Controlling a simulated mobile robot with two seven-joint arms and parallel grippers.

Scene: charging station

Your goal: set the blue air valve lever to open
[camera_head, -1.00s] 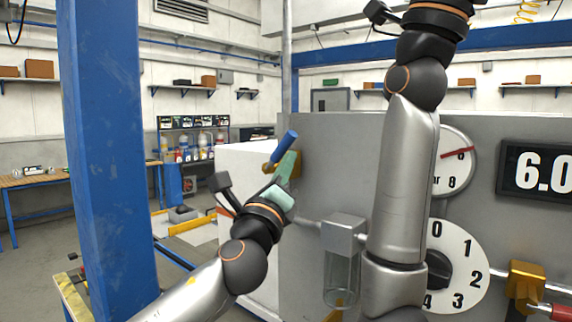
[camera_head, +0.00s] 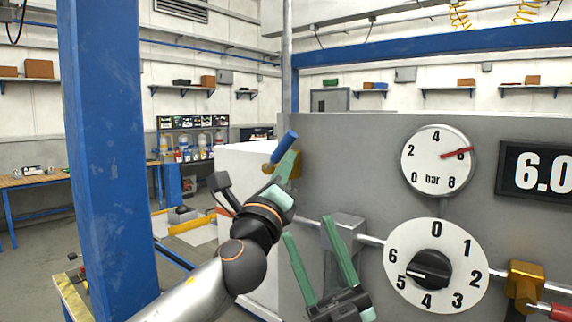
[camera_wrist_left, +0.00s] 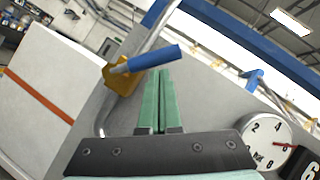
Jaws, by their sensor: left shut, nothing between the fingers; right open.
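The blue air valve lever (camera_head: 284,147) sits on a brass valve body (camera_head: 295,169) at the left end of the grey panel. It is tilted, its free end up and to the right in the head view. My left gripper (camera_head: 288,158) is shut and empty, its green fingertips right by the lever. In the left wrist view the lever (camera_wrist_left: 152,58) crosses just beyond the shut fingertips (camera_wrist_left: 159,75); whether they touch it I cannot tell. The brass body (camera_wrist_left: 122,77) lies left of them. My right gripper (camera_head: 309,227) is open and empty, low in front of the panel.
The panel carries a round gauge (camera_head: 438,160) with its red needle near 6, a display (camera_head: 540,170) reading 6.0, and a numbered dial (camera_head: 437,268). A brass valve (camera_head: 525,280) with a red handle is at lower right. A blue post (camera_head: 105,150) stands at left.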

